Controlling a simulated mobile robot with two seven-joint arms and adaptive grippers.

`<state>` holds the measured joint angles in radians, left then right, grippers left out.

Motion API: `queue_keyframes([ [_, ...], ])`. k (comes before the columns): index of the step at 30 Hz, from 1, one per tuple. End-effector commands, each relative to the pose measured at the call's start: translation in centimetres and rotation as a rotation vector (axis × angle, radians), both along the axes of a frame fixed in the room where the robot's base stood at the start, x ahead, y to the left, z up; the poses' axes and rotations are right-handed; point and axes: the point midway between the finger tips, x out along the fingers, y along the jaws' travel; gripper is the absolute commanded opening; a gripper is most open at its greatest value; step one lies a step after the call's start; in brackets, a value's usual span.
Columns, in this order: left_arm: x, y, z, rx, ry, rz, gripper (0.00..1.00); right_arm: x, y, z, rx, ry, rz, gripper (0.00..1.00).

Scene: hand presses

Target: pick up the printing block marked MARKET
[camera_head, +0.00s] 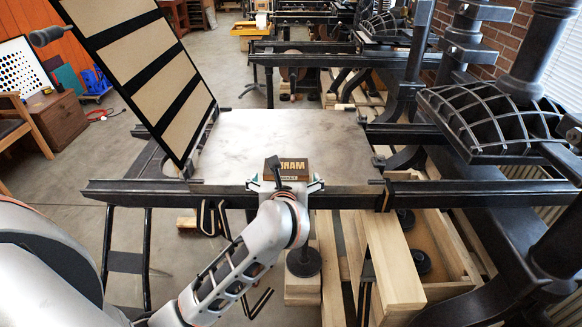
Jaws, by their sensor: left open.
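The printing block (293,164) is a small brown block on the near edge of the grey metal press bed (240,137). Dark letters show on its top, apparently reversed or upside down, and I can make out only part of the word. My left gripper (287,184) is at the near side of the block, its fingers spread to the left and right of it. It is open, and I cannot tell whether a finger touches the block. The gripper's wrist hides the block's lower near side. My right gripper is not in view.
A hinged frame with tan panels (135,54) leans up at the bed's left. Long dark rails (130,187) run along the bed's near edge. A heavy ribbed press head (490,118) stands at the right. The rest of the bed is clear.

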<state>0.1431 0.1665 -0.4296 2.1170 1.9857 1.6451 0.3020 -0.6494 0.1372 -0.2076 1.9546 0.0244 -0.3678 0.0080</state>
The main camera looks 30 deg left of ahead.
Motion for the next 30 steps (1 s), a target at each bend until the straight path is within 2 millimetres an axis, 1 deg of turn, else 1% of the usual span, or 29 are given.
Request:
queue_keyframes([
  [7, 2.2, 1.2, -0.8, 0.006, -0.001, 0.001, 1.0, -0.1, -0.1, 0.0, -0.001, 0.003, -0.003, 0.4],
  [12, 4.4, 2.1, -1.6, 0.006, 0.0, 0.002, 1.0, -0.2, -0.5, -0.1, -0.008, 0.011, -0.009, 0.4],
  [15, 5.3, 2.5, -2.1, 0.005, -0.001, 0.002, 1.0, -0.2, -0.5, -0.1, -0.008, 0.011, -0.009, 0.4],
  [18, 5.7, 2.7, -2.4, 0.004, -0.001, 0.0, 1.0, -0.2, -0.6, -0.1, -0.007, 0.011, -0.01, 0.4],
  [24, 5.7, 2.7, -2.4, 0.003, -0.002, 0.0, 1.0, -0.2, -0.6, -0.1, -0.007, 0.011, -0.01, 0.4],
  [25, 5.7, 2.7, -2.4, 0.003, -0.002, 0.0, 0.97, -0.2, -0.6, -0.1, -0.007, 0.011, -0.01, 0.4],
  [26, 5.7, 2.7, -2.4, 0.003, -0.002, 0.0, 0.9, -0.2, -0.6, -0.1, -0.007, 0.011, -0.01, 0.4],
  [27, 5.7, 2.7, -2.4, 0.003, -0.002, 0.0, 0.79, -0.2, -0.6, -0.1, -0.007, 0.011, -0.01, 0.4],
  [29, 5.7, 2.7, -2.4, 0.003, -0.002, 0.0, 0.64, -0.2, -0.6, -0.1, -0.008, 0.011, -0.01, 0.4],
  [30, 5.7, 2.7, -2.4, 0.003, -0.002, 0.0, 0.59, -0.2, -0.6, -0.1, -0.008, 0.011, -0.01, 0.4],
])
